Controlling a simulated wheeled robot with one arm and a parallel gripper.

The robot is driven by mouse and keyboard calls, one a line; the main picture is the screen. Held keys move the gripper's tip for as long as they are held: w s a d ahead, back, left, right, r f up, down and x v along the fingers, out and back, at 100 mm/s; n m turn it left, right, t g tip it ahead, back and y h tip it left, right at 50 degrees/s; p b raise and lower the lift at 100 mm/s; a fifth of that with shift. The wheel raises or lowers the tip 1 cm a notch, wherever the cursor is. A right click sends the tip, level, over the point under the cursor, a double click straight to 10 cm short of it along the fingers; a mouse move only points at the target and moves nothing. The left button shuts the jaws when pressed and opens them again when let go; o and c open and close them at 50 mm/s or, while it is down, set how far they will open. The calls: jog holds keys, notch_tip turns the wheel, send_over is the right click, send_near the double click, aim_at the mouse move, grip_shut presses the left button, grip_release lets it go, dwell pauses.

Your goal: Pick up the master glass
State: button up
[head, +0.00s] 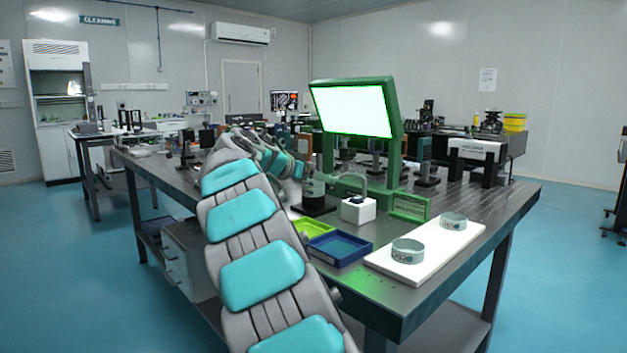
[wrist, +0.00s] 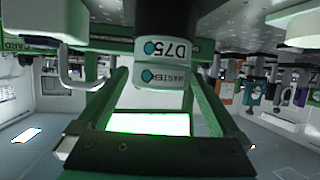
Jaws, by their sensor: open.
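The master glass (wrist: 165,76) is a short grey-white piece labelled MASTER, upside down in the wrist view. It is stacked against a piece labelled D75 (wrist: 166,48) on a dark cylindrical stand. In the head view the labelled stack (head: 314,186) stands on the table, on a black base. My gripper (head: 297,169) is open, just left of the stack, partly hidden behind my arm. I cannot make out its fingertips clearly, and nothing shows held in it.
A green-framed light panel (head: 351,110) stands behind the stack. A grey hook (head: 350,179) and white block (head: 358,211) are to its right. Yellow-green (head: 314,228) and blue (head: 340,249) trays lie in front. A white board (head: 425,253) carries two labelled rings near the table edge.

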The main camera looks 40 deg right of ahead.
grip_shut()
dwell(0.8)
jog(key=shift+r, duration=0.15)
